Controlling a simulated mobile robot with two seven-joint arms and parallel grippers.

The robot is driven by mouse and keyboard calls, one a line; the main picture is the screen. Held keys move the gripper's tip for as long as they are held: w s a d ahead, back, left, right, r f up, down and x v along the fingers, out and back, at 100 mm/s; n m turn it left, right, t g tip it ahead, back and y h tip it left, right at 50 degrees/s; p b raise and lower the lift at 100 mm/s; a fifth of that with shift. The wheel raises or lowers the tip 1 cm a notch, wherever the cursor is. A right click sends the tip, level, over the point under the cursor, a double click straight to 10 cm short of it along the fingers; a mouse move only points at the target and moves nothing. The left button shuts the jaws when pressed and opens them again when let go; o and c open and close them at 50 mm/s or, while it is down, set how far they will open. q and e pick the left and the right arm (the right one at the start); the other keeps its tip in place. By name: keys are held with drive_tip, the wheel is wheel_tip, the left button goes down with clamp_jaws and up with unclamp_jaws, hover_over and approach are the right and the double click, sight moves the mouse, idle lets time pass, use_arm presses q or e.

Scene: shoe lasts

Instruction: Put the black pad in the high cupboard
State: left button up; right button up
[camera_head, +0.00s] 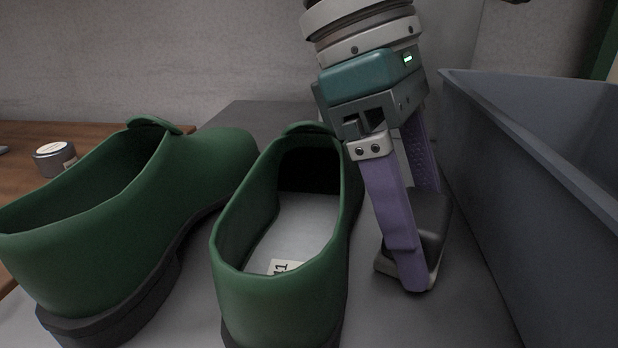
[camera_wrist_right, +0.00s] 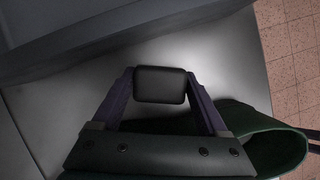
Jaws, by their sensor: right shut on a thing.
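The black pad (camera_head: 432,222) is a small dark block with rounded edges, in a lighter base or rim, at the right of the head view. My right gripper (camera_head: 425,262) comes down from above and is shut on it, one purple finger on each side. In the right wrist view the black pad (camera_wrist_right: 161,85) sits between the two purple fingertips. It is at or just above the grey surface; I cannot tell whether it touches. The high cupboard is not recognisable in either view. My left gripper is not in view.
Two green shoes (camera_head: 228,290) (camera_head: 75,245) stand left of my right gripper, the nearer one close beside it. A grey bin (camera_head: 530,190) with high walls stands close on the right. A small round tin (camera_head: 54,158) is on the brown wooden surface (camera_head: 18,140) at far left.

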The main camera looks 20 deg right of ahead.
drive_tip(key=o, duration=1.3)
drive_tip(key=shift+f, duration=0.15)
